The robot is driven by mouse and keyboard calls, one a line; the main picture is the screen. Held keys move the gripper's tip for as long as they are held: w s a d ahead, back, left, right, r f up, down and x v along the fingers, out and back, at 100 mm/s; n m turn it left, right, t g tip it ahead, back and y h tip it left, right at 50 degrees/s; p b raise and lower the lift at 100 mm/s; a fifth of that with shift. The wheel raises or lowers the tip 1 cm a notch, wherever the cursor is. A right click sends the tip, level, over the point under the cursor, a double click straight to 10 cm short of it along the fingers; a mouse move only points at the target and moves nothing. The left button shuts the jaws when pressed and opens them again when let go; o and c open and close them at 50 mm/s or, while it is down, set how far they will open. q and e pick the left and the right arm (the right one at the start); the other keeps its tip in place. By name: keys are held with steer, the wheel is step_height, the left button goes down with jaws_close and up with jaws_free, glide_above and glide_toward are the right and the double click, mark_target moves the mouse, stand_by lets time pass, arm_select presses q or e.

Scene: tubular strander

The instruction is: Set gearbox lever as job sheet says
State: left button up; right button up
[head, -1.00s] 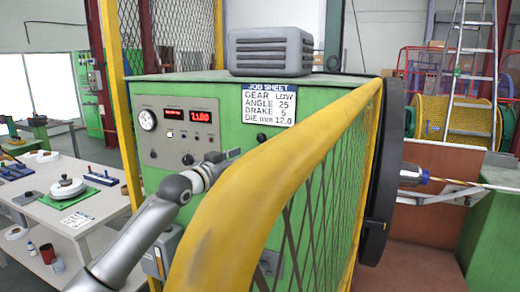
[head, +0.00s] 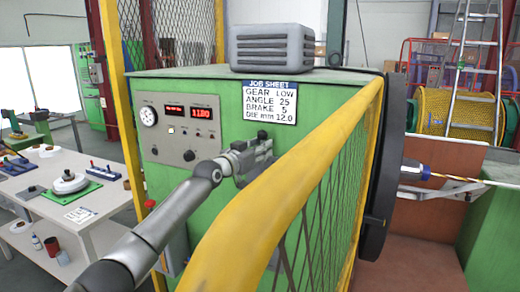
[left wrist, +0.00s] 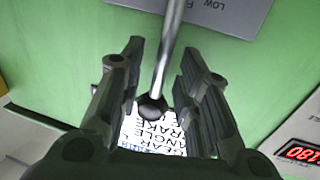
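The job sheet (head: 270,101) on the green gearbox housing reads gear LOW, angle 25, brake 5, die 12.0 mm. My left gripper (head: 262,150) is in front of the panel just below the sheet. In the left wrist view, the gripper (left wrist: 163,58) is open, with the gear lever (left wrist: 168,45) between its fingers. The lever has a thin metal rod and a black knob; I see gaps on both sides. A grey plate (left wrist: 205,12) at its base shows "LOW" and part of another word. In the head view my gripper hides the lever. My right gripper is not in view.
A yellow guard rail (head: 290,165) with mesh stands close to the arm on the right. A control panel (head: 180,130) with a gauge, red displays and knobs is left of the gripper. A white table (head: 120,195) with tools stands at left.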

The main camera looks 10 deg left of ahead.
arm_select(q)
jaws_close()
stand_by(0.3)
steer(key=a+n+b, duration=0.2)
steer(key=b, duration=0.1)
steer(key=a+n+t+b, duration=0.1)
steer(key=n+b, duration=0.1)
steer(key=w+a+f+n+b, duration=0.1)
steer(key=a+n+b, duration=0.1)
steer(key=b, duration=0.1)
steer(key=shift+a+f+b, duration=0.1)
steer(key=shift+a+b, duration=0.2)
steer(key=shift+b, duration=0.05)
stand_by(0.5)
